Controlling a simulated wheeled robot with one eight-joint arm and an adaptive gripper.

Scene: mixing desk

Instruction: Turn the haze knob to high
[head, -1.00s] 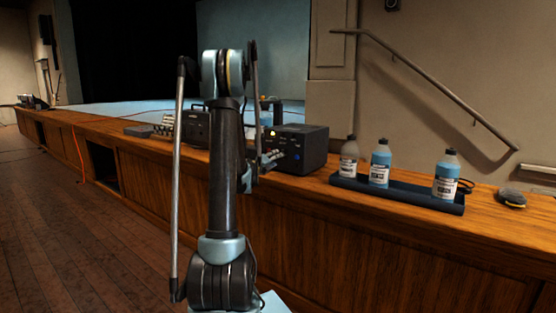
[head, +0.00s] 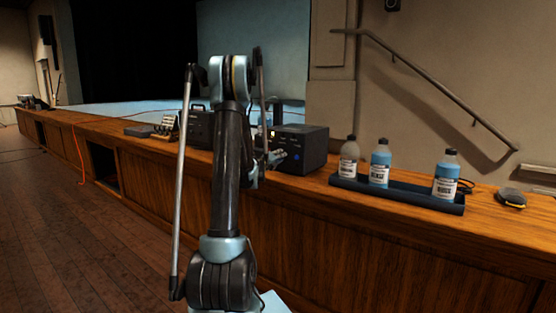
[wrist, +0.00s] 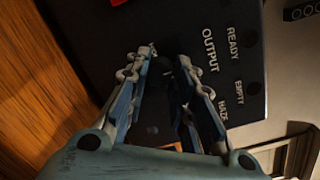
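The black haze machine (head: 303,149) stands on the wooden stage ledge, right behind my gripper (head: 277,157) in the head view. In the wrist view its dark front panel (wrist: 90,35) shows tilted white labels reading OUTPUT, READY, EMPTY and HAZE. My gripper (wrist: 167,55) is at this panel, just left of the OUTPUT label, its two fingers apart and converging toward their tips. A dark shape lies between the fingers, too dark to tell whether it is the haze knob or whether the fingers touch it. The knob's pointer is not visible.
A dark tray (head: 400,194) with three bottles stands right of the machine. A grey-black item (head: 511,198) lies at the far right. Another black case (head: 199,129) and a small mixer (head: 166,128) stand to the left. A red patch (wrist: 118,2) shows at the wrist view's top.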

